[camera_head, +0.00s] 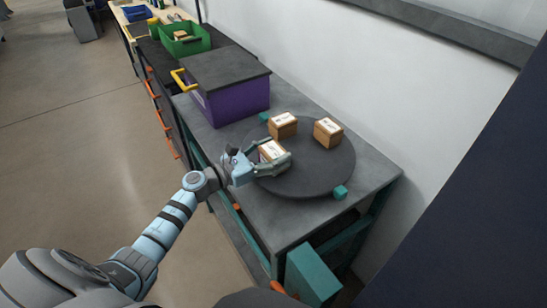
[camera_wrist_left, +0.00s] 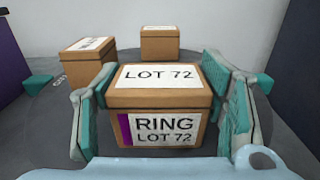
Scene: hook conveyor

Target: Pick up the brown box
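Three brown boxes with white labels stand on a dark round turntable (camera_head: 310,187). The nearest brown box (camera_head: 271,151) reads "RING LOT 72" in the left wrist view (camera_wrist_left: 160,100) and has a purple strip on its front label. My left gripper (camera_head: 268,161) reaches around this box, one finger on each side. In the left wrist view the fingers (camera_wrist_left: 160,85) stand close beside it, with narrow gaps on both sides. The other two are a back-left brown box (camera_head: 283,125) and a right brown box (camera_head: 328,132). My right gripper is not in view.
A purple bin (camera_head: 236,101) with a dark lid and yellow handle stands left of the turntable on the grey table (camera_head: 365,172). A green crate (camera_head: 186,41) is farther back. Small teal blocks (camera_head: 340,191) sit at the turntable's rim. A white wall runs behind.

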